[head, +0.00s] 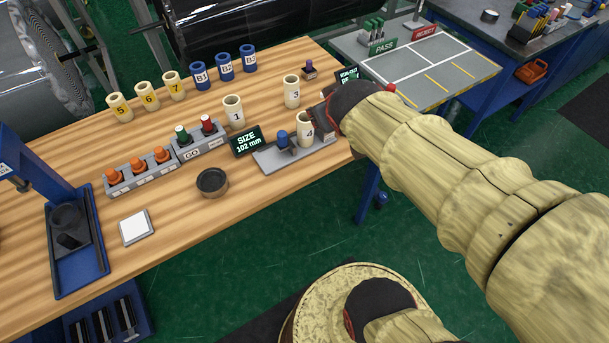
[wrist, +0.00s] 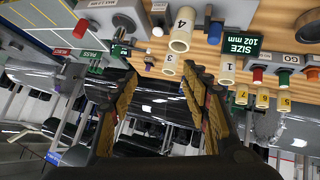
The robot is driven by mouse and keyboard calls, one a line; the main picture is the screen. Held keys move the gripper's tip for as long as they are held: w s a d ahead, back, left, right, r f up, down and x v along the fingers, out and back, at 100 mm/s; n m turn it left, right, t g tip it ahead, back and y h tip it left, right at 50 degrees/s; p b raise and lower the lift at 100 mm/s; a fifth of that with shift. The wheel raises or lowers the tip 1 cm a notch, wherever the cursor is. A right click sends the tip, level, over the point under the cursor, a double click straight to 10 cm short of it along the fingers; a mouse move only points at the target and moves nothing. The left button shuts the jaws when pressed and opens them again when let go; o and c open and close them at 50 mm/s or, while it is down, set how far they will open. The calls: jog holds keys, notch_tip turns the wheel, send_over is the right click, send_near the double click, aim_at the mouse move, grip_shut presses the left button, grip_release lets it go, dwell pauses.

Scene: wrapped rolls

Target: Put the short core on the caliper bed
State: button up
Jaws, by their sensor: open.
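Cream core 4 (head: 305,132) stands upright at the right end of the grey caliper bed (head: 266,160), beside a blue knob (head: 282,138). Core 1 (head: 233,112) and core 3 (head: 292,93) stand upright on the wood behind it. Which core is the short one I cannot tell by eye. My gripper (wrist: 160,78) is open and empty in the wrist view; the nearest core there is core 4 (wrist: 182,32), above the fingertips. In the head view my wrist is just right of core 4 and hides the fingers partly.
Cores 5, 6 and 7 (head: 147,96) and several blue cores (head: 225,66) stand at the back. The SIZE 102 mm display (head: 246,141), GO block (head: 200,138) and dark ring (head: 212,182) are left of the bed.

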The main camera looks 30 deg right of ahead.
jog(key=s+a+g+y, duration=0.2)
jog(key=s+a+y, duration=0.2)
jog(key=s+a, duration=0.9)
jog(key=shift+a+f+n+g, duration=0.3)
jog(key=shift+a+f+g, duration=0.1)
jog(key=shift+a, duration=0.25)
jog(key=shift+s+r, duration=0.1)
jog(key=shift+c, duration=0.5)
